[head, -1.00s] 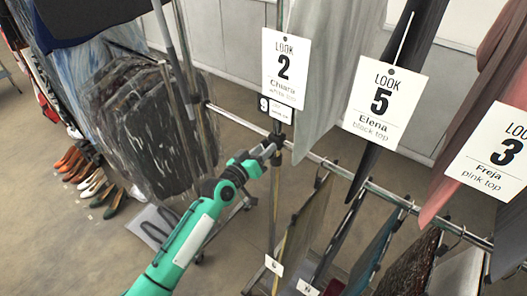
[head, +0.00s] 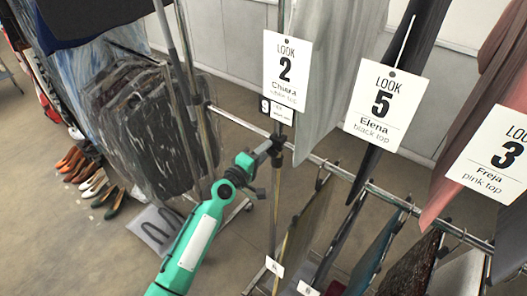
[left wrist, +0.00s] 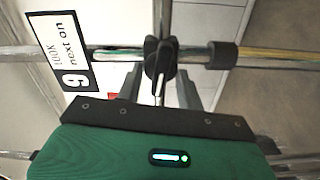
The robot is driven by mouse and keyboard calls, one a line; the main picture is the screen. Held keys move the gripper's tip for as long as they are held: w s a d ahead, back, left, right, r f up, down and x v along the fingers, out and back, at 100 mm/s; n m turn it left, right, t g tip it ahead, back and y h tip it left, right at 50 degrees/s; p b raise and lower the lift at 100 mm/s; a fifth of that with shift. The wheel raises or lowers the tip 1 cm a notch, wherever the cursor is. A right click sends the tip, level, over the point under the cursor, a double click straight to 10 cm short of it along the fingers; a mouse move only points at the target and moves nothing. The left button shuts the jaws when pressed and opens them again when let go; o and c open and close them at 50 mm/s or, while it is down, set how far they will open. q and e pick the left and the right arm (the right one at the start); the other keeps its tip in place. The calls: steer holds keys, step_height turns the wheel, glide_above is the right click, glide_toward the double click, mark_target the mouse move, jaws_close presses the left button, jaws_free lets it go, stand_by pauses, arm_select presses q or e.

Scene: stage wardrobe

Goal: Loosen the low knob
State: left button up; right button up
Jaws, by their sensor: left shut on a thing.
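The low knob (left wrist: 158,62) is a black lobed knob where the rack's upright post meets the chrome cross rail. It shows in the middle of the left wrist view, between my two fingers. My left gripper (left wrist: 159,85) is shut on it, with one finger on each side. In the head view my left gripper (head: 271,147) reaches the post at the rail from the lower left, below the Look 2 tag (head: 285,74). The knob is mostly hidden by the gripper there. My right gripper is in neither view.

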arm_select(q)
steer(key=shift+n, duration=0.8)
steer(key=o, duration=1)
steer(key=shift+f, duration=0.1)
steer(key=shift+c, duration=0.2)
steer(key=shift+a, duration=0.1)
steer(key=b+v, duration=0.3)
steer(key=v, duration=1)
steer(key=shift+s+a, duration=0.2)
steer(key=shift+s, duration=0.15)
